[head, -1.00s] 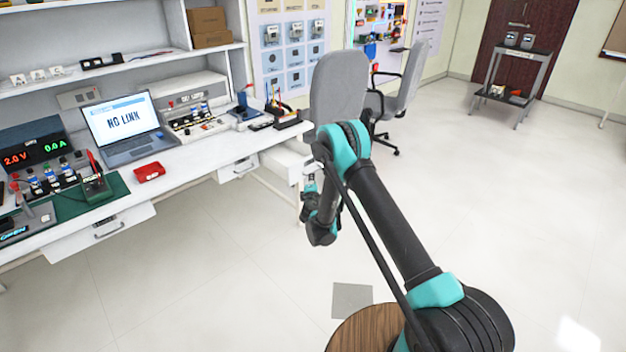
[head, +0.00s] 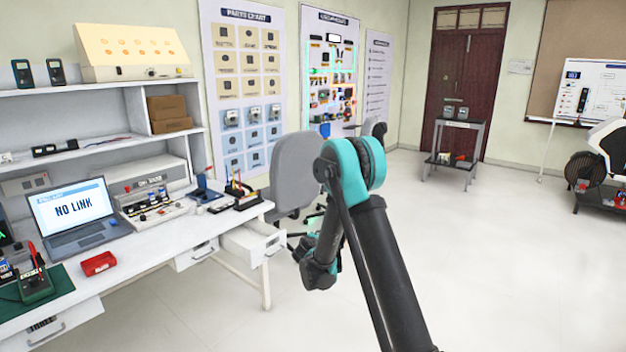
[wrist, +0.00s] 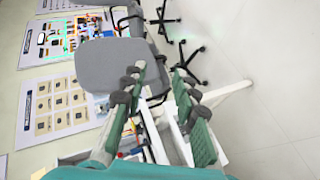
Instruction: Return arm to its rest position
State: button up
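My arm rises from the bottom of the head view and bends at a teal elbow, its far links hanging down beside the workbench (head: 130,262). Beyond the fingers are the grey chair (wrist: 108,64) and an open white drawer; the gripper seems apart from both.
The open drawer (head: 253,241) juts from the bench's right end, close to my arm. The grey chair (head: 292,172) stands behind my elbow. A small cart (head: 452,150) stands by the brown door (head: 467,75). The floor (head: 500,250) to the right is clear.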

jog(key=s+d+r+m+g, duration=0.3)
jog(key=s+d+r+m, duration=0.1)
jog(key=s+d, duration=0.5)
jog(key=s+d+r+m+g, duration=0.2)
jog(key=s+d+r+m, duration=0.15)
jog(key=s+d, duration=0.6)
jog(key=s+f+m+g+y, duration=0.1)
jog(key=s+f+m+g, duration=0.1)
jog(key=s, duration=1.2)
jog(key=s+f+m+g+y, duration=0.1)
jog(key=s+f+m+g, duration=0.1)
jog(key=s, duration=1.2)
jog(key=shift+a+m, duration=0.45)
jog(key=shift+m, duration=0.4)
jog(key=shift+f, duration=0.1)
